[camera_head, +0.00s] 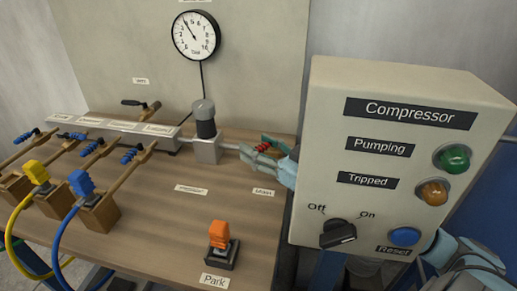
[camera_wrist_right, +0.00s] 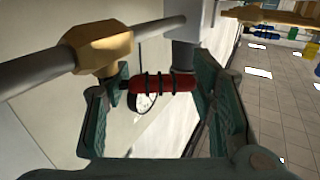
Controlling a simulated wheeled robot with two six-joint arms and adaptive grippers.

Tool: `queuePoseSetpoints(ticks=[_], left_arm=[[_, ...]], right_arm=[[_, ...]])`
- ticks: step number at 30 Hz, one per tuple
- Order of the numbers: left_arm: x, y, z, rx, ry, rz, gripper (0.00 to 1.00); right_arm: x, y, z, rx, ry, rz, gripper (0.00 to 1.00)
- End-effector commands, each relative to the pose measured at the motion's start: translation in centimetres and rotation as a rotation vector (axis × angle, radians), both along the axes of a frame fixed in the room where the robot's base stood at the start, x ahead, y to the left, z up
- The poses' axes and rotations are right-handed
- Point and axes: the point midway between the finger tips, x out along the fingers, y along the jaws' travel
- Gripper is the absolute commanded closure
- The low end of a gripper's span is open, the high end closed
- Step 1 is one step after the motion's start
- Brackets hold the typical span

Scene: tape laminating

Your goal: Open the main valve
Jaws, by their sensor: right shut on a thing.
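The main valve's red handle (camera_wrist_right: 170,86) has black rings and joins a brass valve body (camera_wrist_right: 100,45) on a grey pipe in the right wrist view. In the head view the red handle (camera_head: 273,143) shows partly, behind the "Main" label (camera_head: 263,192), at the table's right side. My right gripper (camera_head: 265,151) reaches it from behind the compressor box. In the wrist view its green fingers stand on either side of the red handle, shut on it. The exact contact is partly hidden. My left gripper is not in view.
The compressor box (camera_head: 408,170) stands close on the right, with its knob (camera_head: 338,233). A regulator (camera_head: 205,130), a gauge (camera_head: 196,35), an orange plug (camera_head: 220,234) and several blue-handled levers are around the table (camera_head: 160,215). The table's middle is clear.

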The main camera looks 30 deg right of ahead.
Motion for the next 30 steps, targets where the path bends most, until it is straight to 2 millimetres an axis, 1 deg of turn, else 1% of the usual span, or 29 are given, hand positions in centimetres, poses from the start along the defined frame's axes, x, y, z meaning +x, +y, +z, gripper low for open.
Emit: queuePoseSetpoints(ticks=[1,4,5,13,16,17,20,21,25,27,30], left_arm=[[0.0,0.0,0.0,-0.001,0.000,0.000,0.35],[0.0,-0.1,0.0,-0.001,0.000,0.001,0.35],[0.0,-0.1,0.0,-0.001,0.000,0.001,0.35],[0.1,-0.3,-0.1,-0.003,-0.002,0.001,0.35],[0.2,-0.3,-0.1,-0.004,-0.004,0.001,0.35],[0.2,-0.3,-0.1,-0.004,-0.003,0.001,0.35],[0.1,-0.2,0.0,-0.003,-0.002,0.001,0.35],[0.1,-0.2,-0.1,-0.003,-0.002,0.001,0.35],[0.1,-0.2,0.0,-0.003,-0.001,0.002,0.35],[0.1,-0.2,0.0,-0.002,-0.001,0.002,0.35],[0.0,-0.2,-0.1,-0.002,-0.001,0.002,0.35]], right_arm=[[-0.1,0.0,-0.3,0.001,0.009,-0.002,0.46],[0.0,0.0,-0.3,0.000,0.007,-0.001,0.30],[0.0,0.1,-0.3,0.000,0.006,0.000,0.27],[0.1,0.3,-0.2,0.002,0.006,0.005,0.27],[0.2,0.3,0.4,0.000,0.003,0.006,0.27],[0.2,0.3,0.9,-0.001,0.002,0.006,0.27],[0.1,0.2,3.1,-0.004,0.000,0.005,0.27],[0.1,0.2,4.1,-0.004,-0.001,0.006,0.27],[0.1,0.1,7.4,-0.003,0.000,0.002,0.27],[0.1,0.1,8.7,0.001,0.001,0.001,0.27],[0.1,0.1,9.6,0.000,0.003,0.001,0.27]])
